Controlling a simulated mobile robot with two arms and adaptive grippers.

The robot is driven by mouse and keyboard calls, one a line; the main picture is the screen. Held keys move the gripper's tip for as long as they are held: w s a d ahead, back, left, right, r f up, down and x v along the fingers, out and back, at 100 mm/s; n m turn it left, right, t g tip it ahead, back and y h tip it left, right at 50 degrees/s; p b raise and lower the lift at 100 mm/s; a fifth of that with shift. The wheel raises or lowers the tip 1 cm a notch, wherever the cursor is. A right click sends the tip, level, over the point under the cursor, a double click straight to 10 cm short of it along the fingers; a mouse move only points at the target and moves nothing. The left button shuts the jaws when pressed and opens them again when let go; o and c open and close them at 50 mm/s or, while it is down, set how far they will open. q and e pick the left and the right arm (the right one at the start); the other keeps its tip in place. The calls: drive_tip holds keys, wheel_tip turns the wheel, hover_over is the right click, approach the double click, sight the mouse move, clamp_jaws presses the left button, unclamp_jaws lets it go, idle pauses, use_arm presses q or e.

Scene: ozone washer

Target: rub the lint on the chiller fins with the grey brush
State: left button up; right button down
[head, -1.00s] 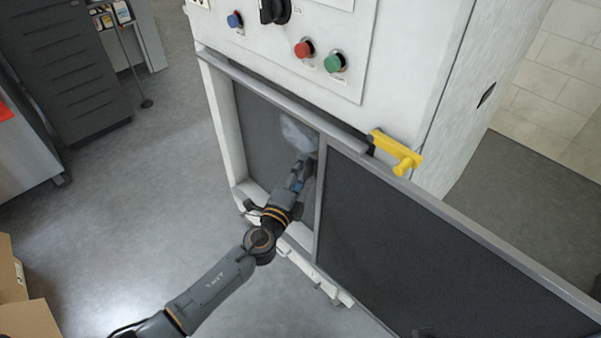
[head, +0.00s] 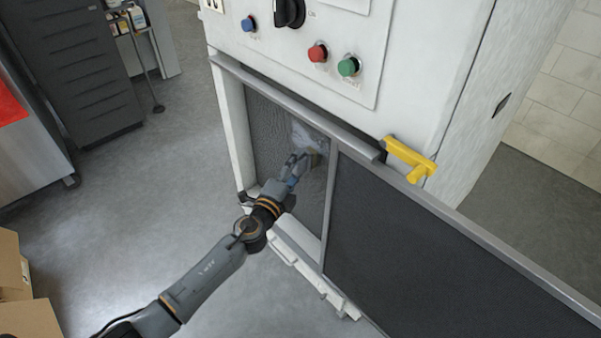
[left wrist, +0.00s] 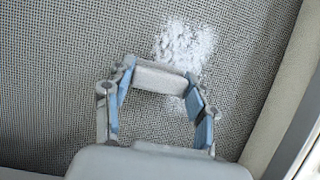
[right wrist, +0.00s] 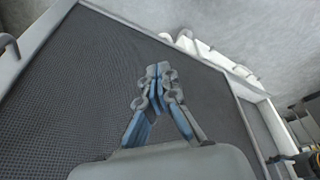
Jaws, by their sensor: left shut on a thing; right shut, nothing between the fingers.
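The chiller fins (head: 262,135) are a grey meshed panel inside the open lower bay of the white machine. They fill most of the left wrist view (left wrist: 60,70). A whitish patch of lint (left wrist: 186,45) lies on the fins, and it also shows in the head view (head: 308,133). My left gripper (left wrist: 158,92) is shut on the grey brush (left wrist: 160,78), a pale grey block, at the lower edge of the lint. The brush seems to touch the fins. My right gripper (right wrist: 158,72) is shut and empty in front of a dark mesh panel.
The open door (head: 440,255) with dark mesh swings out to the right, with a yellow handle (head: 410,158) above it. Blue, red and green buttons sit on the control panel (head: 385,70). Cardboard boxes (head: 25,310) stand at the left; the floor between is clear.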

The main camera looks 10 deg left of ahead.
use_arm(q)
drive_tip(key=shift+w+a, duration=0.5)
drive_tip(key=shift+a, duration=0.1)
